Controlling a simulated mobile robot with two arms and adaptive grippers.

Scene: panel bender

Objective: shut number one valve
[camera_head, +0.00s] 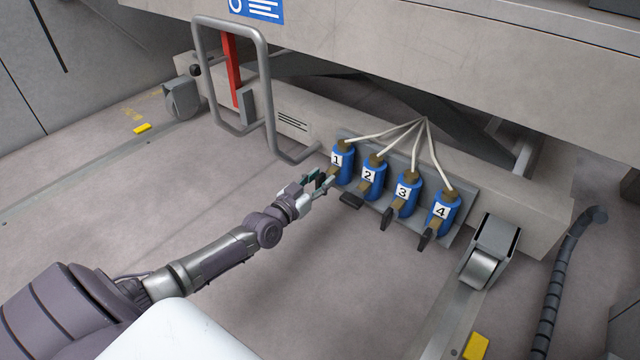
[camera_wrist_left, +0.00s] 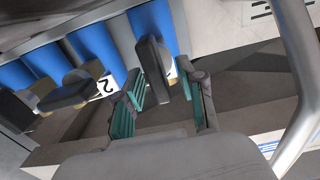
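The number one valve (camera_head: 342,163) is a blue cylinder with a white "1" label, at the left end of a row of several valves. My left gripper (camera_head: 322,184) is right in front of it, and hides its handle in the head view. In the left wrist view, the valve's dark flat handle (camera_wrist_left: 152,66) stands between the two teal-padded fingers (camera_wrist_left: 168,102) of the gripper. The fingers are apart, with a clear gap on the right side of the handle; whether the left finger touches it I cannot tell. My right gripper is out of view.
Valve 2 (camera_head: 374,177), valve 3 (camera_head: 407,193) and valve 4 (camera_head: 443,211) stand close to the right, with dark handles sticking out. A bent grey tube rail (camera_head: 267,95) is at the left. The floor in front is clear.

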